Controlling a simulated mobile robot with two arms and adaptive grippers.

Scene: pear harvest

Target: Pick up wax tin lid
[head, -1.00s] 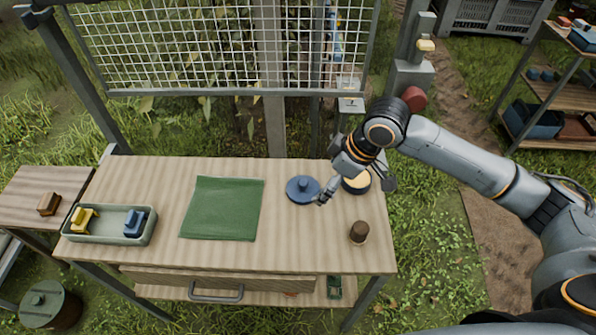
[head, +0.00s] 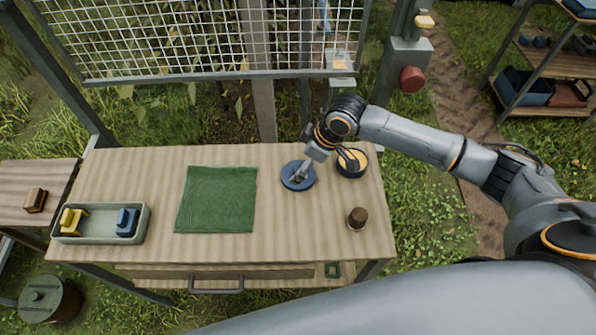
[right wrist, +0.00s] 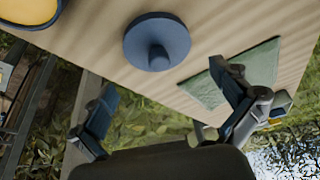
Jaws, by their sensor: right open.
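The wax tin lid (head: 297,181) is a round blue disc with a knob on top. It lies on the wooden table, right of the green cloth. In the right wrist view the lid (right wrist: 157,41) lies ahead of the open fingers, with its knob toward them. My right gripper (head: 298,174) is over the lid in the head view and covers its knob. In the right wrist view the right gripper (right wrist: 168,100) is open, with nothing between its fingers. The open wax tin (head: 352,163), dark with yellow wax, stands right of the lid. My left gripper is not in view.
A green cloth (head: 217,200) lies mid-table. A tray (head: 98,234) with a yellow and a blue item sits at the left. A small brown object (head: 357,217) stands near the right edge. A wire mesh panel (head: 205,40) rises behind the table.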

